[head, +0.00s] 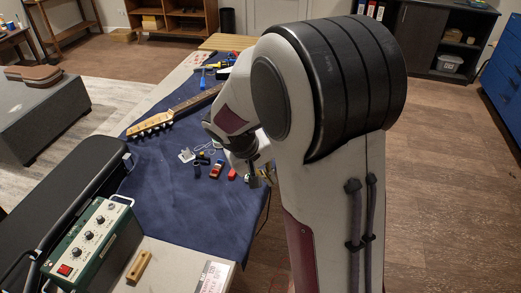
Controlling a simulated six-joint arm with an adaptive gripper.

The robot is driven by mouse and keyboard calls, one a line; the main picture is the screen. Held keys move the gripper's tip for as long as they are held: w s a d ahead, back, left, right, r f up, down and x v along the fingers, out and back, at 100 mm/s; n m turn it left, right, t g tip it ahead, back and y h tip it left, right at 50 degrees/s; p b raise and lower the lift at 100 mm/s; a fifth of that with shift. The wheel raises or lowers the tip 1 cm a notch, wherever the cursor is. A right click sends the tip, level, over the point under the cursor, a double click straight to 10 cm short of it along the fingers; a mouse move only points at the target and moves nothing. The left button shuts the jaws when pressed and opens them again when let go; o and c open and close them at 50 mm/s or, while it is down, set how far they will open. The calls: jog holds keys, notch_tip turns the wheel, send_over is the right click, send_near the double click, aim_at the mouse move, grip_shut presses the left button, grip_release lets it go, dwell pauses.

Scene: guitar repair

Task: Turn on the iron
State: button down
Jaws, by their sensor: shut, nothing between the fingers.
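The iron itself I cannot make out. My gripper (256,181) is shut and empty, low over the right edge of the blue cloth, far to the right of the green box. My own arm partly covers it.
A blue cloth (165,200) covers the bench. A guitar neck (175,110), small parts and a red item (216,170) lie on it. A black case (75,185) lies beside the green box. A wooden block (139,266) lies to the box's right.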

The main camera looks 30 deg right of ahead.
jog(key=w+d+f+m+t+h, duration=0.1)
jog(key=w+d+f, duration=0.25)
jog(key=w, duration=0.35)
jog(key=w+d+f+m+t+h, duration=0.1)
jog(key=w+d+f, duration=0.25)
jog(key=w, duration=0.35)
jog(key=w+r+m+t, duration=0.2)
jog(key=w+m, duration=0.2)
jog(key=w, duration=0.3)
jog(key=shift+w+a+m+t, duration=0.3)
jog(key=shift+w+a+t, duration=0.1)
jog(key=shift+d+f, duration=0.1)
jog(key=shift+f, duration=0.05)
jog(key=shift+s+f+x, duration=0.1)
jog(key=shift+s+x, duration=0.05)
jog(key=shift+x, duration=1.65)
jog(key=shift+s+f+x, duration=0.1)
jog(key=shift+f+x, duration=0.05)
jog(key=shift+x, duration=1.65)
jog(key=shift+s+f+x, duration=0.1)
jog(key=shift+s+x, duration=0.05)
jog(key=shift+x, duration=1.7)
jog(key=shift+s+f, duration=0.1)
jog(key=shift+f, duration=1.1)
jog(key=shift+f, duration=0.1)
